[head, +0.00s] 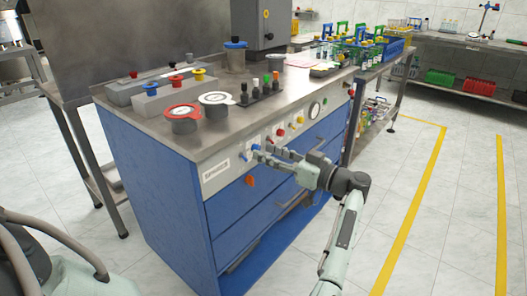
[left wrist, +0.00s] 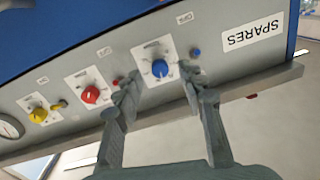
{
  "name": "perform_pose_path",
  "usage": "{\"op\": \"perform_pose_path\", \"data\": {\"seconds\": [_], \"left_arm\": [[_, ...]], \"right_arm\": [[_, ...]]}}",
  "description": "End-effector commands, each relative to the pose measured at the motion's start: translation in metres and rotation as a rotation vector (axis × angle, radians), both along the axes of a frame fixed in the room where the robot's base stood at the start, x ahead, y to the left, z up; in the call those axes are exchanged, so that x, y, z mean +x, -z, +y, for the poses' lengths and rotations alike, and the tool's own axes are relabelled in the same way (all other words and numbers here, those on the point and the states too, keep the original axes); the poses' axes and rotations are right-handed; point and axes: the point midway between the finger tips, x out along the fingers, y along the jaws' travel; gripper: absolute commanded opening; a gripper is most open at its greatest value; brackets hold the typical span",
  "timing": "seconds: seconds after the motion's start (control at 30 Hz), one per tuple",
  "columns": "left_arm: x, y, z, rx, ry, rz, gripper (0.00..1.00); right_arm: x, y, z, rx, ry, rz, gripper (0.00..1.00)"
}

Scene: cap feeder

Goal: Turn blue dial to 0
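The blue dial (left wrist: 160,68) sits on a white scale plate on the grey front panel. Its pointer direction and scale marks are too small to read. My left gripper (left wrist: 162,76) is open, with one finger on each side of the dial. I cannot tell whether either fingertip touches it. In the head view my left gripper (head: 259,155) is at the panel front, and the blue dial (head: 256,147) shows small by its fingertips. My right gripper is not in view.
A red dial (left wrist: 90,95) and a yellow dial (left wrist: 38,114) share the panel. A small red button (left wrist: 116,83) and a blue button (left wrist: 196,52) lie close to my fingers. A SPARES label (left wrist: 254,32) is beside them. Blue drawers (head: 250,205) with handles are below.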

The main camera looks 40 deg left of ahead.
Motion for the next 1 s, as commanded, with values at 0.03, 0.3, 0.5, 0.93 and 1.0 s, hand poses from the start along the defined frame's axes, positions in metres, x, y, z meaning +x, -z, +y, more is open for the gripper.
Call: {"op": "perform_pose_path", "data": {"seconds": [0.03,0.3,0.5,0.93,1.0], "left_arm": [[0.0,0.0,0.006,-0.001,0.0,-0.001,0.4],[0.001,0.0,0.018,0.0,0.001,-0.001,0.4],[0.001,0.0,0.017,0.0,0.001,-0.001,0.34],[0.001,0.0,0.017,0.0,0.001,-0.001,0.0],[0.001,0.0,0.017,0.0,0.001,-0.005,0.0]], "right_arm": [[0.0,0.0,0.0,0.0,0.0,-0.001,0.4],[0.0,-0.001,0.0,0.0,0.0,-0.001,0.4],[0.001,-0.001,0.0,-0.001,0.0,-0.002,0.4],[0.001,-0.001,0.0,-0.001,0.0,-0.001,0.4],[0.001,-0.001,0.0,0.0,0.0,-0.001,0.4]]}}
